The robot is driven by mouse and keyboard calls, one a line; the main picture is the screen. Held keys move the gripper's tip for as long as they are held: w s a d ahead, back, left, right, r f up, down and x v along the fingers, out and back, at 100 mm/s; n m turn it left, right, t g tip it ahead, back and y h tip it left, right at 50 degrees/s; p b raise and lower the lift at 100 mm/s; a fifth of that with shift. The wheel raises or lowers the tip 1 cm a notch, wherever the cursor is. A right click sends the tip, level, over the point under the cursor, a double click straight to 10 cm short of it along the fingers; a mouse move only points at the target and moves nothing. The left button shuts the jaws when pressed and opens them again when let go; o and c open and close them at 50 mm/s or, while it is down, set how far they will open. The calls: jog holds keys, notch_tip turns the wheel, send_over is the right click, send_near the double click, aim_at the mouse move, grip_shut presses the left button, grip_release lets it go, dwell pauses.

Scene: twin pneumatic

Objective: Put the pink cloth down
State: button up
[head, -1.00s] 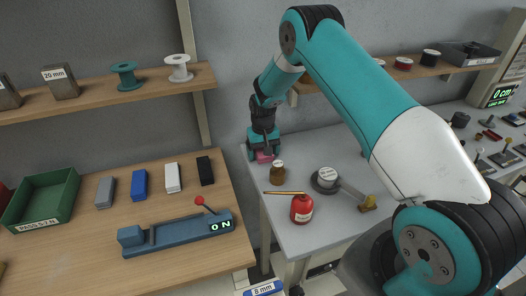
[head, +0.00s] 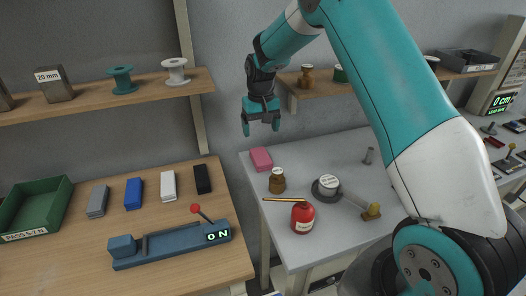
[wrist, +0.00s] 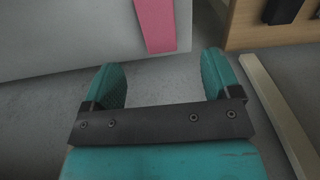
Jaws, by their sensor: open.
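The pink cloth (head: 261,159) is a small folded block lying on the grey table (head: 330,152), near its back left corner. In the wrist view the pink cloth (wrist: 156,24) shows at the top, near the table's edge. My gripper (head: 261,130) is open and empty, raised above the cloth and apart from it. Its two teal fingers (wrist: 166,80) stand wide apart in the wrist view, with nothing between them.
A brown jar (head: 277,183), a red bottle (head: 303,217) and a round grey item with a white label (head: 326,186) stand in front of the cloth. A wooden bench (head: 70,262) with colored blocks and a blue lever device (head: 170,246) is left, across a gap.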

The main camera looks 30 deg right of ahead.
jog(key=s+a+r+n+y, duration=0.2)
jog(key=s+a+r+n, duration=0.2)
jog(key=s+a+r, duration=0.9)
jog(key=s+a+r+n+y, duration=0.1)
jog(key=s+a+n, duration=0.1)
jog(key=s, duration=0.9)
jog(key=s+a+r+n+y, duration=0.1)
jog(key=s+a+n, duration=0.2)
jog(key=s, duration=0.8)
jog(key=shift+s+a+r, duration=0.15)
jog(key=shift+s+a, duration=0.1)
jog(key=shift+a, duration=0.4)
